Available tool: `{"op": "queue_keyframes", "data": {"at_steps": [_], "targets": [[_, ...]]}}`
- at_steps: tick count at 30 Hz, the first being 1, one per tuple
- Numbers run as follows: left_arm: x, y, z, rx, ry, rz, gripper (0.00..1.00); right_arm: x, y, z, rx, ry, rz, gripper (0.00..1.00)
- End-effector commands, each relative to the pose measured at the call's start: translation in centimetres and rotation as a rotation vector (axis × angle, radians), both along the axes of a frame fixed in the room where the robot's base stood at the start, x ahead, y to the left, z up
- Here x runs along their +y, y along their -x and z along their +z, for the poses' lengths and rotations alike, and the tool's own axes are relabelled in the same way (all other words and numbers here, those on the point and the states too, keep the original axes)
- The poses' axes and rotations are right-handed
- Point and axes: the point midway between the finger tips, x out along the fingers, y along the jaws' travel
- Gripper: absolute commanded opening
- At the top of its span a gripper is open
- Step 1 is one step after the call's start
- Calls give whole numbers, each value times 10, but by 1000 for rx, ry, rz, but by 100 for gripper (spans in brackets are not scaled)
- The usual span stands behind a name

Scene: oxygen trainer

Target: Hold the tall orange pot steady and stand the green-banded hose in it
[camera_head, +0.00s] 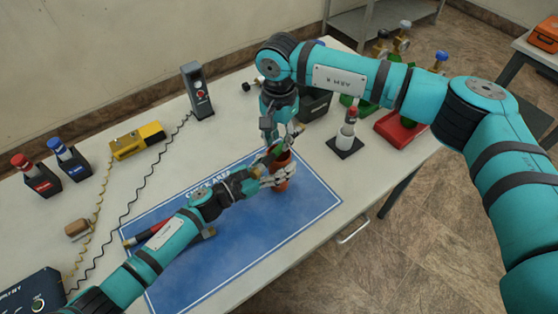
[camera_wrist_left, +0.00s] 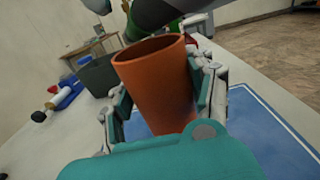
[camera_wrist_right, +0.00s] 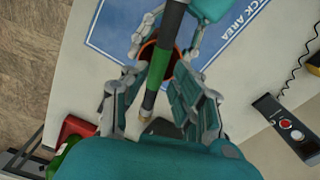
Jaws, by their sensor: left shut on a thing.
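The tall orange pot (camera_wrist_left: 155,80) stands upright at the right part of the blue mat. My left gripper (camera_head: 280,178) is shut around the pot; its fingers show on both sides of the pot in the left wrist view (camera_wrist_left: 160,95). The green-banded hose (camera_wrist_right: 160,65) slants across in front of the pot's mouth, dark with a green band and a brass-coloured end. My right gripper (camera_wrist_right: 155,95) is above the pot, its fingers on either side of the hose. Whether they touch the hose is unclear. The hose is partly hidden by my arms in the head view.
A red-banded hose (camera_head: 160,235) lies on the blue mat (camera_head: 230,265) behind my left arm. A white bottle on a black base (camera_head: 345,140) and a red tray (camera_head: 398,130) stand at the right. A grey handset (camera_head: 197,92) and yellow device (camera_head: 137,140) stand at the back left.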

Motion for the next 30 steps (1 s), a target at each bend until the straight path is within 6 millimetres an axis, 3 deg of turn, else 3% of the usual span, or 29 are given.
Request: {"op": "queue_keyframes", "data": {"at_steps": [3, 14, 30], "targets": [[0, 0, -1, 1, 0, 0, 22, 0, 0, 0, 0, 0, 0, 44], [0, 0, -1, 2, 0, -1, 22, 0, 0, 6, -1, 1, 0, 44], [0, 0, -1, 1, 0, 0, 22, 0, -1, 105, -1, 0, 0, 44]]}}
